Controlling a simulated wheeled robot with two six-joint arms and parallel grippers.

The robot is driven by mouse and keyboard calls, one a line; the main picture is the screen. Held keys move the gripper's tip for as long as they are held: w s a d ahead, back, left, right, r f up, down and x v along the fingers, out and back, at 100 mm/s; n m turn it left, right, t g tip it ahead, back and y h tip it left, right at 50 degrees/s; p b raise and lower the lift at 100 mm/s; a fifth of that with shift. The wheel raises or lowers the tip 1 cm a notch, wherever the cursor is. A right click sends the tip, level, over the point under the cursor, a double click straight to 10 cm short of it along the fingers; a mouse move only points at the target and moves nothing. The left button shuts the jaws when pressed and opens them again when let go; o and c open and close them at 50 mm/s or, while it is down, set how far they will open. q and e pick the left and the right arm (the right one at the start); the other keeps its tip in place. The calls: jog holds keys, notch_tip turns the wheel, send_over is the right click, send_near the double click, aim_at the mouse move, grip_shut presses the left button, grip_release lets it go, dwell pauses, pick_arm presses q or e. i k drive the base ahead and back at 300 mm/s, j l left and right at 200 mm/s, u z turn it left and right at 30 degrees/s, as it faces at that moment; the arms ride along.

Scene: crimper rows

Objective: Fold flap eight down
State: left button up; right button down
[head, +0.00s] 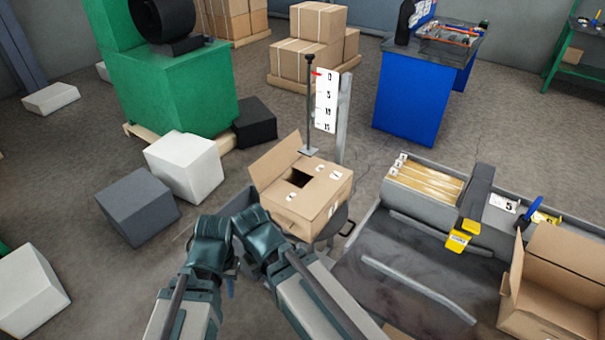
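A cardboard box (308,205) sits on a small round stand (338,222) in the middle of the head view. One flap (275,160) stands up and tilts outward at its back left. Other flaps with small white labels lie about flat on top, around a dark opening (298,178). The label numbers are too small to read. My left gripper (210,238) is in front and to the left of the box, apart from it. My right gripper (254,232) is just in front of the box's left side. The fingers of both are hidden or unclear.
A post with a numbered scale (327,100) and a thin rod (310,105) stands behind the box. A grey bench (400,265) with yellow-handled tools is at right, beside an open carton (560,285). White and grey blocks (185,165) lie at left.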

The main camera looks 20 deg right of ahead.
aim_at(263, 172)
jog(key=i+j+u, duration=0.15)
jog(key=i+j, duration=0.2)
jog(key=i+j+u, duration=0.1)
jog(key=i+j, duration=0.2)
jog(key=i, duration=0.3)
